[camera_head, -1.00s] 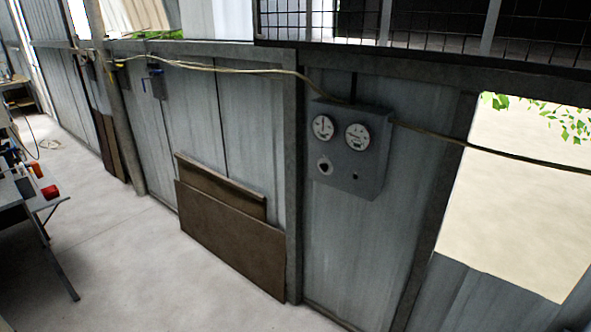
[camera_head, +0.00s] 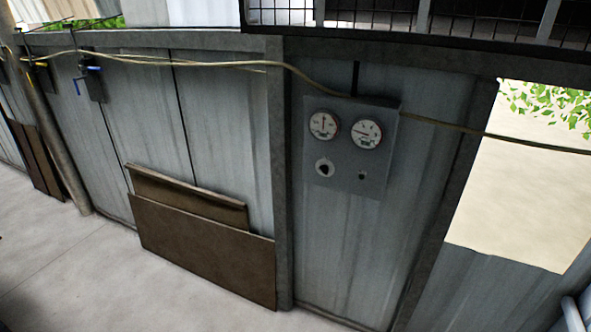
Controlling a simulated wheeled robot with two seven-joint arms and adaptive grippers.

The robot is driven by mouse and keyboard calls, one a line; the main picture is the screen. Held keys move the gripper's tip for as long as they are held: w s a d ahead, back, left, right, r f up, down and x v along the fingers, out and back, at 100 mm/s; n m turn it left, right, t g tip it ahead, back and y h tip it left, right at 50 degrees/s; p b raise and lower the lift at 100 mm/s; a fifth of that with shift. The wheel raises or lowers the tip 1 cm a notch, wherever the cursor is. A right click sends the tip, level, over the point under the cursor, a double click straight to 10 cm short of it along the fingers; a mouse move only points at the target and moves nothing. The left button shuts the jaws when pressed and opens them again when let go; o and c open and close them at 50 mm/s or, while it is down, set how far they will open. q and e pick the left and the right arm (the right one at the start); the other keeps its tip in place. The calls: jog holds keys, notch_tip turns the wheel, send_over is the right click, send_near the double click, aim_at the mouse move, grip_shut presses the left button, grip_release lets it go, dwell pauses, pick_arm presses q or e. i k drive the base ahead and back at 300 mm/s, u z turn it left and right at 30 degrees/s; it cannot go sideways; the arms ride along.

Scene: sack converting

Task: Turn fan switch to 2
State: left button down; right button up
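A grey control box (camera_head: 345,190) is fixed to the corrugated metal wall, right of the picture's middle. It carries two round white dials side by side, the left dial (camera_head: 323,124) and the right dial (camera_head: 366,133). I cannot read any number by the knobs, nor tell for sure which part is the fan switch.
Brown boards (camera_head: 205,250) lean against the wall left of the box. A small box with a blue lever (camera_head: 92,80) hangs farther left. A cable (camera_head: 190,62) runs along the wall. The concrete floor (camera_head: 80,275) before the wall looks clear.

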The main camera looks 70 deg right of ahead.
aim_at(324, 169)
jog(key=z, duration=0.2)
jog(key=i, duration=0.65)
jog(key=z, duration=1.15)
jog(key=i, duration=0.6)
jog(key=z, duration=0.65)
